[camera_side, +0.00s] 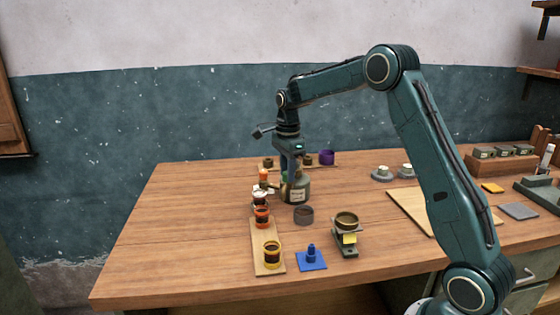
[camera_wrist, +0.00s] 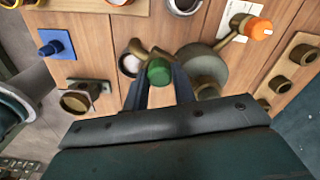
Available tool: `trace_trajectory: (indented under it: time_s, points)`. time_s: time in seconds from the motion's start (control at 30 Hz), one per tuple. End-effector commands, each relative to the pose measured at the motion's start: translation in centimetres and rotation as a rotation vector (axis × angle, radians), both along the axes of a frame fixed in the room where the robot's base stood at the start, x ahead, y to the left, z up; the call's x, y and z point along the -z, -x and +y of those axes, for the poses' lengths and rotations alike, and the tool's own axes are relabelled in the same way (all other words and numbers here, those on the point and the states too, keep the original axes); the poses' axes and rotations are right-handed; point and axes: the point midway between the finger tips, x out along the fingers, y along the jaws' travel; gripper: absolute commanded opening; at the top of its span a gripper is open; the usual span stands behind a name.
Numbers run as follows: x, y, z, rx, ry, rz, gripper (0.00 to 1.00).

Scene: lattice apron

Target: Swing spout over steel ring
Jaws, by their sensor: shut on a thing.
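My gripper (camera_wrist: 158,82) is shut on a green knob (camera_wrist: 158,70) joined to the brass spout (camera_wrist: 138,46). The spout comes off the front of the round grey-green canister (camera_side: 296,190); its end lies near a small grey cup (camera_wrist: 129,65) in the wrist view. A jar with a pale steel-coloured ring (camera_side: 260,197) stands left of the canister; in the wrist view it shows at the top edge (camera_wrist: 185,7), partly cut off. The spout is apart from this jar. In the side view my gripper and the canister hide most of the spout.
An orange-ringed jar (camera_side: 262,217) and a yellow-ringed jar (camera_side: 272,251) share the wooden strip. An orange-tipped lever (camera_wrist: 258,28) sticks out beside the canister. The left table area is clear.

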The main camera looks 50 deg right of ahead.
Motion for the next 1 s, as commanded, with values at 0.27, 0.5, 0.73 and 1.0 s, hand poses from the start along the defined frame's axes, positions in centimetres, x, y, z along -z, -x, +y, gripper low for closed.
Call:
trace_trajectory:
  time_s: [0.27, 0.5, 0.73, 1.0]
  points:
    - [0.0, -2.4, 0.5, 0.260, 0.000, 0.000, 0.00]
    - [0.0, -4.3, 0.4, 0.479, 0.001, -0.001, 0.00]
    - [0.0, -5.6, 0.0, 0.634, 0.000, -0.002, 0.00]
    - [0.0, -6.2, -0.2, 0.720, 0.001, -0.001, 0.00]
